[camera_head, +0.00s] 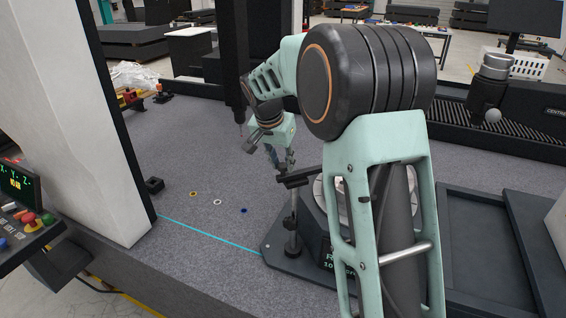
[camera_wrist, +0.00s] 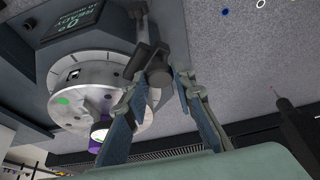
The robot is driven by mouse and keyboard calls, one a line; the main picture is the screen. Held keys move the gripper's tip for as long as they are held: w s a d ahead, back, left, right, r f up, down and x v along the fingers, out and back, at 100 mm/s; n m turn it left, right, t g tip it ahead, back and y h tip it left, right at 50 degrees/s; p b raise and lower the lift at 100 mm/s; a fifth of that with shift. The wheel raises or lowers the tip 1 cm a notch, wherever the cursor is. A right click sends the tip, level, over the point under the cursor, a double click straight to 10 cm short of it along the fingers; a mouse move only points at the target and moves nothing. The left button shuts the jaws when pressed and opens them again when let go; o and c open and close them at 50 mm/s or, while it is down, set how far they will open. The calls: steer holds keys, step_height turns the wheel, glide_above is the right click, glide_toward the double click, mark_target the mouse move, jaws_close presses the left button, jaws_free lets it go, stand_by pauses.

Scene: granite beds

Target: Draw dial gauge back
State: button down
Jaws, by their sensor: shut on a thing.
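The dial gauge stand (camera_head: 292,225) is a dark upright post on a round foot, with a dark horizontal arm on top, at the left of the round metal table. In the wrist view its dark dial gauge arm (camera_wrist: 153,58) reaches between my fingers. My gripper (camera_head: 284,168) is lowered at the top of the stand. In the wrist view my gripper (camera_wrist: 166,78) is closed on the dark end of the dial gauge arm.
A readout (camera_wrist: 75,22) stands by the round table. A dark spindle (camera_head: 236,70) hangs behind my gripper. Several small coloured rings, including a blue one (camera_head: 244,210), lie on the granite (camera_head: 205,240). A white column (camera_head: 65,110) stands left. A cyan line crosses the bare granite.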

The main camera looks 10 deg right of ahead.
steer(key=s+a+b, duration=0.3)
steer(key=a, duration=1.2)
steer(key=c, duration=1.6)
jaws_free()
steer(key=shift+a, duration=0.15)
steer(key=v, duration=1.2)
